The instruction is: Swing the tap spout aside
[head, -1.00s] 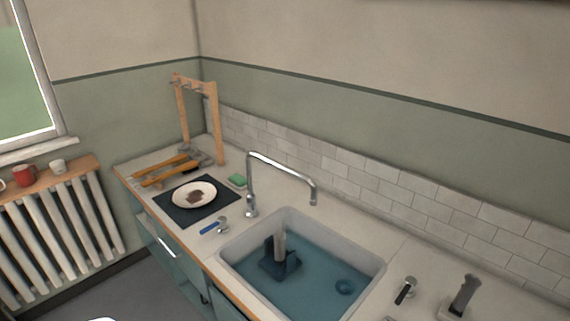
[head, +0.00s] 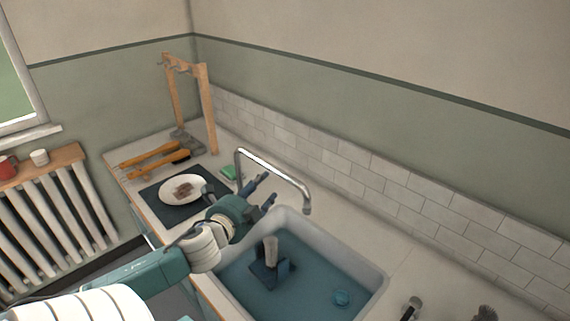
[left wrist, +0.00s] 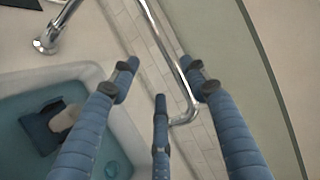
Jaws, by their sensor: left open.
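The chrome tap (head: 275,165) stands behind the sink, its spout reaching over the sink's back right part in the head view. My left gripper (head: 265,191) is open and empty, close to the spout on its near side. The arm hides the lower part of the tap there. In the left wrist view, the spout (left wrist: 166,50) runs between the open fingers of my left gripper (left wrist: 160,84), and its bent end lies by the middle finger. I cannot tell whether any finger touches it. The tap's base (left wrist: 46,40) shows at upper left. My right gripper is not in view.
The sink (head: 372,283) holds blue water with a dark blue object (head: 270,272) in it. A plate (head: 183,187) lies on a dark mat (head: 160,205) to the left. A wooden rack (head: 208,110) and a green sponge (head: 228,172) stand beyond. The tiled wall is behind.

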